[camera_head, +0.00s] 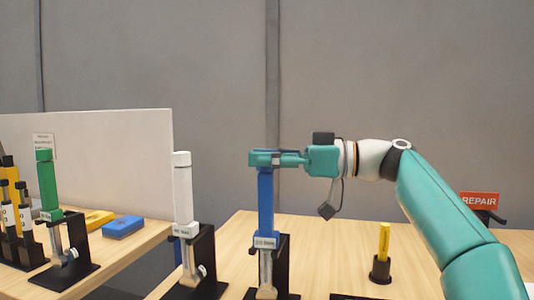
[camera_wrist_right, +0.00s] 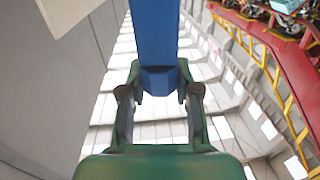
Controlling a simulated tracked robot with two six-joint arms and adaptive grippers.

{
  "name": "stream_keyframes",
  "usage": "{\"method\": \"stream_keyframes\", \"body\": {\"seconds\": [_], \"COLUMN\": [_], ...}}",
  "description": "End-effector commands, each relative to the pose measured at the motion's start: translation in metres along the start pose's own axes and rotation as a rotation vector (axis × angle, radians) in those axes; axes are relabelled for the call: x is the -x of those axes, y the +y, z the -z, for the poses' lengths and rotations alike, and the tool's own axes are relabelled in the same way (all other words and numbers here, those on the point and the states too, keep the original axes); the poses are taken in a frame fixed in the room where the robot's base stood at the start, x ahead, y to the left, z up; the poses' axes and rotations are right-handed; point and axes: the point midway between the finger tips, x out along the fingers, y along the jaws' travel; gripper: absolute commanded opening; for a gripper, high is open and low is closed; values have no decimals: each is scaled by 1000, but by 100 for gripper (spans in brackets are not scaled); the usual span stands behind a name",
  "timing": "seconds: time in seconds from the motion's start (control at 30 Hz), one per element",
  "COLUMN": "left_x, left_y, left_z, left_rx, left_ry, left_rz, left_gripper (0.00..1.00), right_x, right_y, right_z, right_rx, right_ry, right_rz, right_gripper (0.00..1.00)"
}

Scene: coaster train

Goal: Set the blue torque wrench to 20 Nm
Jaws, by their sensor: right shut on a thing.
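The blue torque wrench (camera_head: 266,205) stands upright in a black stand (camera_head: 281,263) on the wooden table. A small white label sits low on its blue handle, too small to read surely. My right gripper (camera_head: 264,158) reaches in level from the right and is shut on the top end of the blue handle. In the right wrist view the blue torque wrench (camera_wrist_right: 155,40) lies between the two fingers of my right gripper (camera_wrist_right: 158,88). The fingers hide part of the handle's top. My left gripper is not in view.
A white wrench (camera_head: 183,205) and a green wrench (camera_head: 47,185) stand in black stands to the left. A yellow marker-like item (camera_head: 384,242) stands in a black holder on the right. A blue box (camera_head: 123,227) lies on the left table. A red REPAIR sign (camera_head: 479,201) is behind my arm.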

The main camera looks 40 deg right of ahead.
Motion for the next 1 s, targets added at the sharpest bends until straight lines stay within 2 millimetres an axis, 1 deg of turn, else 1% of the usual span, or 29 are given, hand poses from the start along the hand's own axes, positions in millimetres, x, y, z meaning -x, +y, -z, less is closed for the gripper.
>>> {"method": "stream_keyframes", "body": {"seconds": [0.03, 0.3, 0.33, 0.47, 0.5, 0.83, 0.93, 1.0], "left_x": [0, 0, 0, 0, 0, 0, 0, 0], "left_y": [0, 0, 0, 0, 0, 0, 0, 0], "left_z": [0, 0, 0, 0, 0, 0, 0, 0], "left_rx": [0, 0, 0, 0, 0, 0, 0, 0], "left_ry": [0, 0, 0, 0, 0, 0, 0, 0], "left_rz": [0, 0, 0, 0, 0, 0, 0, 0], "left_gripper": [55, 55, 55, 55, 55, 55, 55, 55], "right_x": [-1, -1, -1, -1, -1, 2, 10, 19], "right_y": [0, 0, 0, 0, 0, 0, 2, 2], "right_z": [-4, -4, -4, -3, -3, -1, -2, -2], "right_rx": [-5, -6, -6, -5, -4, -2, -2, -3], "right_ry": [-7, -8, -9, -7, -6, -4, -4, -3], "right_rz": [5, 4, 4, 3, 3, 0, -4, -4], "right_gripper": [0, 0, 35, 57, 59, 59, 59, 59]}}
